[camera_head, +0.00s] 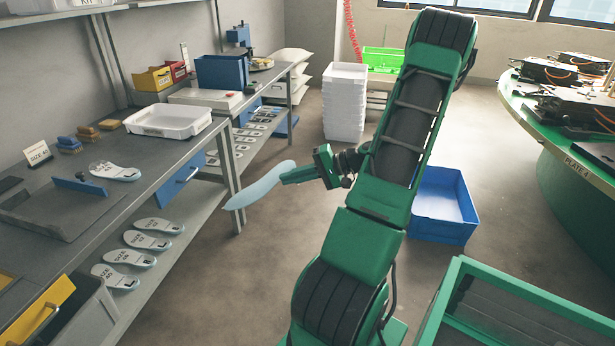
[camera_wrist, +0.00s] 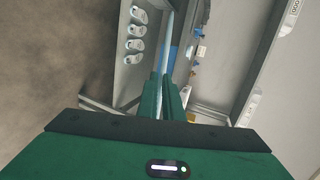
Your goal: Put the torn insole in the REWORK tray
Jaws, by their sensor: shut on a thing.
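My gripper (camera_head: 287,177) is shut on a pale blue insole (camera_head: 258,187) and holds it in the air over the aisle, to the right of the workbench. In the wrist view the insole (camera_wrist: 166,42) shows edge-on, rising from between the green fingers (camera_wrist: 166,82). I cannot make out a tear on it. An empty white tray (camera_head: 168,131) lies on the bench top. I cannot read REWORK on any tray.
The workbench (camera_head: 150,180) carries a grey insole (camera_head: 114,171), a SIZE 40 card (camera_head: 38,154) and brushes. Several insoles lie on its lower shelf. A blue crate (camera_head: 450,234) stands on the floor to the right. A green carousel (camera_head: 560,160) is at the far right.

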